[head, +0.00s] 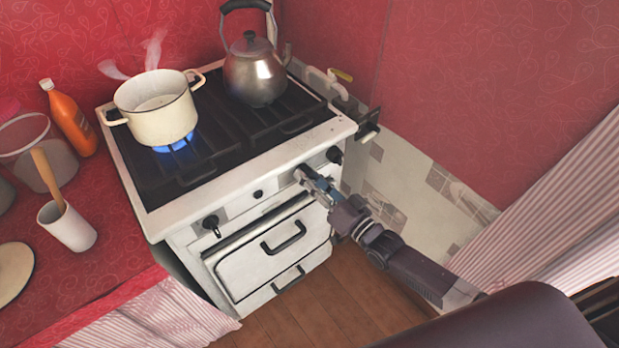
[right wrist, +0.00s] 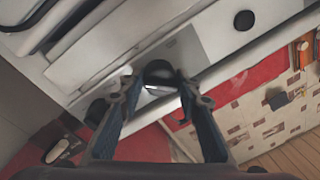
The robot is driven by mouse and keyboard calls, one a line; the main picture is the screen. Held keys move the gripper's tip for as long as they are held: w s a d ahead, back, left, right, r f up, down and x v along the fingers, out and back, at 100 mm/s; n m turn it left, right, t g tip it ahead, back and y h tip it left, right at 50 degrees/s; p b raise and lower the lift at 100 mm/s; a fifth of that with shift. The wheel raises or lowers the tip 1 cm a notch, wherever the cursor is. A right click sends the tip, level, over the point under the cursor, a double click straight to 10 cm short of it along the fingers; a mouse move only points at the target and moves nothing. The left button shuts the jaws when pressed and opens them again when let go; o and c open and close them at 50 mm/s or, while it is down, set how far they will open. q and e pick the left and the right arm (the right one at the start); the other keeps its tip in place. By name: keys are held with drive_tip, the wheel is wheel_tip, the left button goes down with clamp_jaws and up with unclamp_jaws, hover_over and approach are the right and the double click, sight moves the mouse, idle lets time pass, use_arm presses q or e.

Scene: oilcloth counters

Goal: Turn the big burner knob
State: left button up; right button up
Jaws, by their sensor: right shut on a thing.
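The white stove (head: 165,218) has a row of dark knobs on its front panel. A black knob (head: 212,226) is at the left, a small one (head: 258,194) near the middle and another (head: 334,155) at the right. My right gripper (head: 303,175) reaches the panel between the small knob and the right one, and hides the knob it holds. In the right wrist view, my gripper (right wrist: 158,88) has its two fingers on either side of that black burner knob (right wrist: 158,70) and is shut on it. My left gripper is not in view.
A cream pot (head: 158,122) stands over a lit blue flame (head: 175,144), steaming. A metal kettle (head: 254,78) sits on the back right. An oven handle (head: 284,238) sticks out below the knobs. An orange bottle (head: 70,122) and white cup (head: 67,228) stand on the left red counter.

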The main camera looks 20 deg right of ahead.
drive_tip(key=shift+d, duration=0.1)
idle(0.3)
drive_tip(key=o, duration=1.1)
drive_tip(key=v, duration=1.2)
